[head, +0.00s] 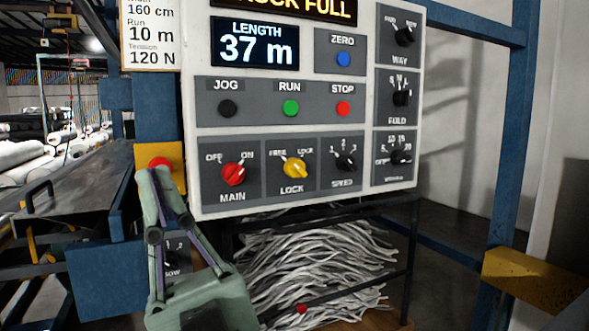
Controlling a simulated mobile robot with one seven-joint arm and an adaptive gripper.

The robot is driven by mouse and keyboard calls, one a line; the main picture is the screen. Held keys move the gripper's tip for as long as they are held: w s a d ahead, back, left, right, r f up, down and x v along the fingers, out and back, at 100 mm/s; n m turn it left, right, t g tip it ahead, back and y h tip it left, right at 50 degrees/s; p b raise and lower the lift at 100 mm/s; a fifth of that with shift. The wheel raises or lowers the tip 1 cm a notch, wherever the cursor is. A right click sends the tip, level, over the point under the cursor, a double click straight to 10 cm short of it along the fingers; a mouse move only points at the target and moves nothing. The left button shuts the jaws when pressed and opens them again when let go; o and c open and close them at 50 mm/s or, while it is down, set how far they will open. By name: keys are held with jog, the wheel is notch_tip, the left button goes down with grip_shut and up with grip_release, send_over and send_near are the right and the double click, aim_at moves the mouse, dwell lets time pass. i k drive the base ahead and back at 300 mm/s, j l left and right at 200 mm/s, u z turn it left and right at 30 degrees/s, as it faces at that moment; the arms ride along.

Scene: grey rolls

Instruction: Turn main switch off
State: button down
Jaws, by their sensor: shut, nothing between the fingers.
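The main switch (233,174) is a red rotary knob on the lower left of the white control panel (305,207), above the label MAIN. OFF is printed at its upper left and ON at its upper right. Its pale pointer mark leans up and right, toward ON. My gripper (154,174) is at the lower left in the head view, green, with its fingers pointing up. Its fingers are shut with nothing between them. The fingertips are left of the main switch in the picture and apart from it. They partly cover a yellow box (175,153) with a red button (160,162).
A yellow LOCK knob (295,168) and a black SPEED knob (346,160) sit right of the main switch. JOG, RUN and STOP buttons are above. Blue posts (508,120) and a dark table (75,185) flank the panel. Grey strands (320,262) lie below it.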

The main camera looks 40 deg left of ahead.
aim_at(233, 173)
jog(key=u, duration=1.4)
jog(key=k+l+z, duration=0.15)
jog(key=l, duration=0.15)
jog(key=k+l+z, duration=0.15)
jog(key=l, duration=0.15)
